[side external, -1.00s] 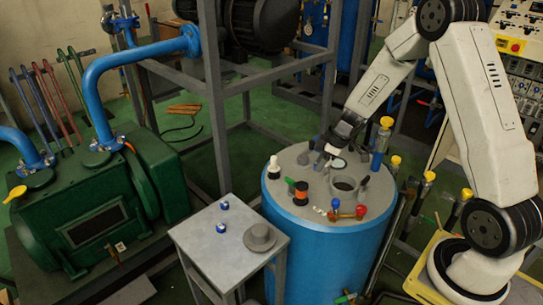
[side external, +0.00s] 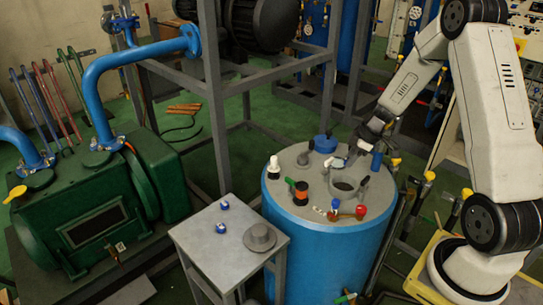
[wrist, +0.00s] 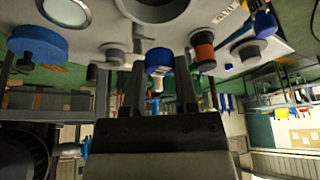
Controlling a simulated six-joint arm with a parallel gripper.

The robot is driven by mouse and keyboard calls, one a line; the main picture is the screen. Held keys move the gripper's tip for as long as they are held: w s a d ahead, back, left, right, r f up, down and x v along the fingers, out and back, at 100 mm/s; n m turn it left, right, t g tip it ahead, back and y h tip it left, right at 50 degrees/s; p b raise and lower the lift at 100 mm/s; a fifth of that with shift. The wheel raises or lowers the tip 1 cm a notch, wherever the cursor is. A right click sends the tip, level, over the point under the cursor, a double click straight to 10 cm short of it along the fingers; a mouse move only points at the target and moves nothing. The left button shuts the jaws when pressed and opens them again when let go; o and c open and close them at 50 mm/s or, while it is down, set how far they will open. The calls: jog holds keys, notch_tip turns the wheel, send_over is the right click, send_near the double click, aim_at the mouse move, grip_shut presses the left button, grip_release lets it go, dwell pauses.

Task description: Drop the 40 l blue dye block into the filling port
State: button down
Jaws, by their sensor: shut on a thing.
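My gripper (side external: 354,154) is low over the lid of the blue tank (side external: 325,250), just behind the filling port (side external: 343,186), a round open hole in a raised grey collar. In the wrist view my gripper (wrist: 158,72) is shut on a small blue-and-white block (wrist: 158,62) at its fingertips. Any volume mark on it is too small to read. The port (wrist: 152,8) shows at the top edge of that view, beyond the block. In the side view the fingers and tank fittings largely hide the held block.
A blue round cap (side external: 325,144), a black-and-orange fitting (side external: 300,193) and a red-handled valve (side external: 360,211) crowd the lid around the port. Two blue-and-white blocks (side external: 221,227) and a grey cap (side external: 260,237) sit on the small grey table (side external: 205,240).

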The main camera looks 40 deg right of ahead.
jog(key=shift+f, duration=2.95)
jog(key=shift+c, duration=1.5)
grip_release()
jog(key=shift+o, duration=0.2)
jog(key=shift+o, duration=1.3)
jog(key=shift+r, duration=0.1)
jog(key=shift+r, duration=3.4)
